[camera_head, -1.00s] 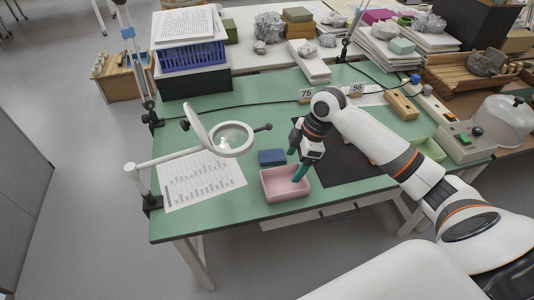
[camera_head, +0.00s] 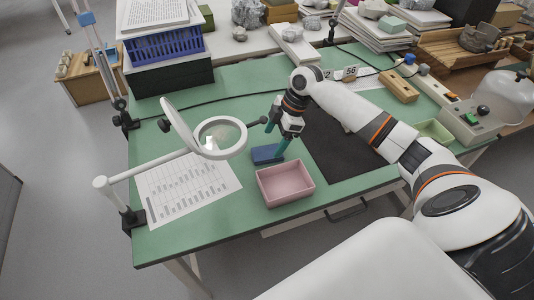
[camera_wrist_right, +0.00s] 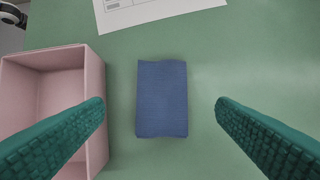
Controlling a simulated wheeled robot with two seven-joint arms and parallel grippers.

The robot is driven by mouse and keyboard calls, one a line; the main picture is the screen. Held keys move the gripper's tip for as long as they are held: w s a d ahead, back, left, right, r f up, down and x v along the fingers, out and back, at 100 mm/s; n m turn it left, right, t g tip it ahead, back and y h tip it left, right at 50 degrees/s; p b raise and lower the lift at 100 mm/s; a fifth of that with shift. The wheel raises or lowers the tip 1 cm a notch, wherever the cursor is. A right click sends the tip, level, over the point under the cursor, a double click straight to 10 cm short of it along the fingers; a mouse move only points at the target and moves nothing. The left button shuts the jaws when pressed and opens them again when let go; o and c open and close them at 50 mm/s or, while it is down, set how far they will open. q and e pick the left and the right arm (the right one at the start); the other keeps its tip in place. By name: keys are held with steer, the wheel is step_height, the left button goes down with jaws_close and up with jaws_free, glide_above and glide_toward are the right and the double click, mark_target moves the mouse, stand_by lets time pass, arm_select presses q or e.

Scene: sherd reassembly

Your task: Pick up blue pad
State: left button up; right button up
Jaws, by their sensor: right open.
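The blue pad (camera_head: 264,155) lies flat on the green table, just behind the pink tray (camera_head: 286,198). In the right wrist view the pad (camera_wrist_right: 162,98) is a whole rectangle between the two teal fingers, with clear table on both sides of it. My right gripper (camera_head: 277,146) is open and empty over the pad; its fingers partly cover the pad's far right side in the head view. In the wrist view the left finger overlaps the pink tray (camera_wrist_right: 45,58). My left gripper is not in view.
A magnifier lamp (camera_head: 221,138) on a stand is left of my right gripper, close to it. A printed sheet (camera_head: 188,188) lies at the table's left. A black mat (camera_head: 345,148) lies to the right. The pink tray is empty.

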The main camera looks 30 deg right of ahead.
mark_target(268, 152)
steer(key=x, duration=0.4)
steer(key=shift+w+f, duration=0.15)
steer(key=shift+f, duration=0.4)
arm_select(q)
steer(key=shift+w+r, duration=0.15)
steer(key=shift+w, duration=0.4)
steer(key=shift+r, duration=0.1)
arm_select(e)
steer(key=shift+f, duration=0.1)
steer(key=shift+c, duration=0.6)
steer(key=c, duration=0.9)
steer(key=shift+c, duration=0.2)
